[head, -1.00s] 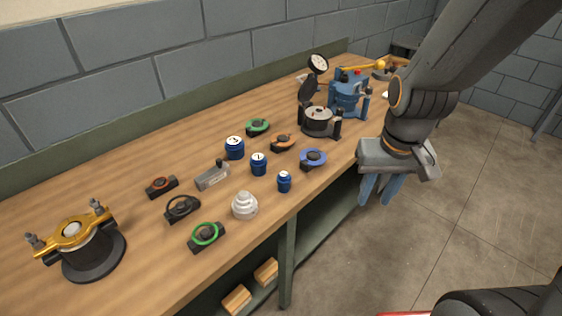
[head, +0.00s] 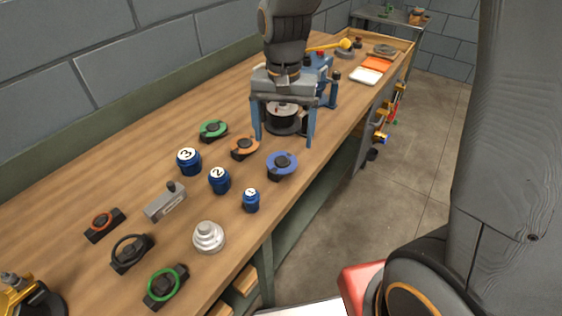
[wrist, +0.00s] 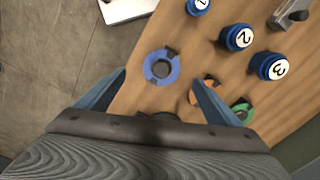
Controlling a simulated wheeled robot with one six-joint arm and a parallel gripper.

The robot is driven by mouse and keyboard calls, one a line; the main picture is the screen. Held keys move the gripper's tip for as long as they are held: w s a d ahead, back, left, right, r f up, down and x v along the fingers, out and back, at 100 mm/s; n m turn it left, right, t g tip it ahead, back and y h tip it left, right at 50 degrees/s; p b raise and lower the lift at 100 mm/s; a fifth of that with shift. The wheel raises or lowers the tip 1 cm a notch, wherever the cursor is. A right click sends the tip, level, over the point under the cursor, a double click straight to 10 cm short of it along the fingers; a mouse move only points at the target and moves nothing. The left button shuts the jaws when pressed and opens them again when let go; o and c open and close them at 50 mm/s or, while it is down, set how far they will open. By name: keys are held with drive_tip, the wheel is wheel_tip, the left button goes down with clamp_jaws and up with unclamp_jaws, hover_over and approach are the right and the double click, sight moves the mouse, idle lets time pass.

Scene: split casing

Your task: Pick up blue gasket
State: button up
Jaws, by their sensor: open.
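The blue gasket (head: 282,162) is a flat blue ring on a dark holder near the front edge of the wooden bench. It also shows in the wrist view (wrist: 161,67), ahead of and between my fingers. My gripper (head: 284,140) is open and empty above the bench, its two blue fingers pointing down, behind the gasket in the head view. In the wrist view my gripper (wrist: 160,92) has its fingers spread wide, and nothing touches the gasket.
An orange ring (head: 244,147) and a green ring (head: 213,130) lie left of the gasket. Blue numbered cylinders (head: 220,180) stand nearby, with a stepped pale piece (head: 208,237) closer. A dark pot-like casing (head: 283,115) stands behind my fingers. The bench's front edge is close.

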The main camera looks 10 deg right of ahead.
sight(281, 161)
drive_tip(key=shift+w+a+f+p, duration=0.1)
drive_tip(key=shift+f+p, duration=0.5)
drive_tip(key=shift+f, duration=1.35)
drive_tip(key=shift+w+a+f+p, duration=0.1)
drive_tip(key=shift+f+p, duration=0.45)
drive_tip(key=shift+f, duration=1.35)
drive_tip(key=shift+f, duration=0.25)
drive_tip(key=shift+c, duration=0.2)
drive_tip(key=c, duration=1.7)
drive_tip(key=shift+c, duration=0.2)
drive_tip(key=shift+r, duration=0.15)
